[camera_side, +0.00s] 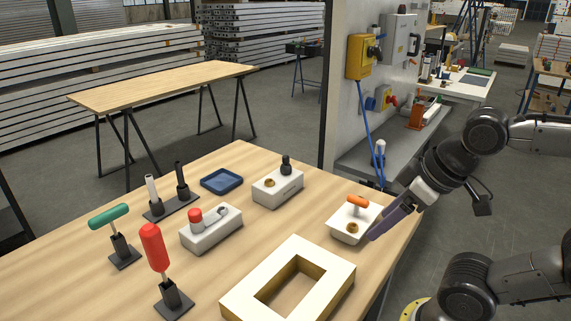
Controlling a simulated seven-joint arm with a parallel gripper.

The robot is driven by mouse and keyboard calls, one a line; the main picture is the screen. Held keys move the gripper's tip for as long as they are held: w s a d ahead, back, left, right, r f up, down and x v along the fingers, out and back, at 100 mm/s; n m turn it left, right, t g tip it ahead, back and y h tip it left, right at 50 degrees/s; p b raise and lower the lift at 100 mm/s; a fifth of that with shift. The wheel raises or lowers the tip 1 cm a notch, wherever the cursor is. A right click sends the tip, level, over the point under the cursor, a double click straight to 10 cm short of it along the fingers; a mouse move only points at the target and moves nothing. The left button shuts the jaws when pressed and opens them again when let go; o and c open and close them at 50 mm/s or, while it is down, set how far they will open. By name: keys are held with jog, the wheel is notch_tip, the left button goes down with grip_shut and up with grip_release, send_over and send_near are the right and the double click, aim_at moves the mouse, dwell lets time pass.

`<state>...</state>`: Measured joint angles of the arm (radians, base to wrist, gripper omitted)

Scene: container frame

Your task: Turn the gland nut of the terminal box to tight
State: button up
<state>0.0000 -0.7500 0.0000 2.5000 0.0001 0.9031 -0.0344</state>
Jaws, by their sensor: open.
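Two white boxes carry brass nut-like fittings, and I cannot tell for certain which is the terminal box. One white box (345,233) sits at the table's right side, with an orange handle (357,201) and a brass fitting (352,228) on top. The other white box (279,195) is further back, with a brass fitting (270,183) and an upright black fitting (287,166). My gripper (376,233) is open and points down-left beside the right end of the orange-handled box. One finger mostly hides the other; whether it touches the box is unclear.
A white block (211,235) with a red knob stands mid-table. A cream square frame (245,299) lies in front. A blue tray (222,181) and upright tools, including a red-handled one (154,246) and a green-handled one (108,217), are leftward. Bare wood lies between them.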

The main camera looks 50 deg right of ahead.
jog(key=w+r+n, duration=0.3)
jog(key=r+n, duration=0.1)
jog(key=r, duration=0.3)
jog(key=w+r+n, duration=0.3)
jog(key=r+n, duration=0.2)
jog(key=r, duration=0.2)
jog(key=w+d+r+n+g, duration=0.1)
jog(key=w+d+r+n, duration=0.1)
jog(key=w+r, duration=0.25)
jog(key=n+g, duration=0.3)
jog(key=g, duration=0.2)
send_over(286, 162)
notch_tip(286, 162, down, 15)
jog(key=f, duration=1.3)
jog(key=shift+w+d, duration=0.35)
